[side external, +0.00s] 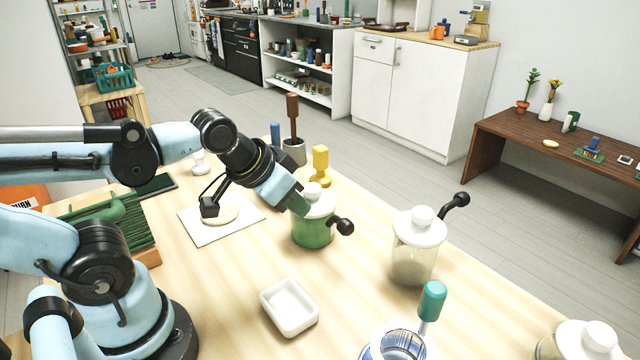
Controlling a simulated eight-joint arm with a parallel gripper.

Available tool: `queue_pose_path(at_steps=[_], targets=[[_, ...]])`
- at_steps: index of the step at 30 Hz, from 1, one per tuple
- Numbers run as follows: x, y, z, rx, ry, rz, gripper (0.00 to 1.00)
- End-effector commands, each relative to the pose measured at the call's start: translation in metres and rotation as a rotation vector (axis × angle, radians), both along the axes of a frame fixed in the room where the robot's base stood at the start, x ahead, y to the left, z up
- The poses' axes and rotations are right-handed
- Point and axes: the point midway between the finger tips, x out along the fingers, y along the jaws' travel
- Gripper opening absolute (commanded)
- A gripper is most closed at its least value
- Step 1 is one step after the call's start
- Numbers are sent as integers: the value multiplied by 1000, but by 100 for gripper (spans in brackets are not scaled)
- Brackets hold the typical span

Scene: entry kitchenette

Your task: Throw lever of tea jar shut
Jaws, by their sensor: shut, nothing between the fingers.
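A jar with green contents (312,232), which looks like the tea jar, stands on the wooden table with a white knobbed lid (317,203). Its black lever (343,226) points out to the right and slightly down. My gripper (299,206) is shut and empty, at the left side of this jar's lid. I cannot tell whether it touches the lid. A second jar with pale contents (412,268) stands to the right; its black lever (458,201) sticks up to the right. A third white-lidded jar (580,340) is cut off at the bottom right.
A white dish (289,307) lies in front of the green jar. A yellow-handled item (320,165) stands behind it, with a brown-handled tool (292,112) in a pot. A teal-handled brush (432,300) and a blue-striped cup (396,345) are at the front. Table between dish and jars is clear.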

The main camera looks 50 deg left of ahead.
Motion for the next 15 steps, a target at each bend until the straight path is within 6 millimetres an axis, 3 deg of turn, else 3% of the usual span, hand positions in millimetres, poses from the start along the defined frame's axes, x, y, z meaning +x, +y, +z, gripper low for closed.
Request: queue_pose_path(at_steps=[15], targets=[[3, 3, 5, -12, 34, 7, 0]])
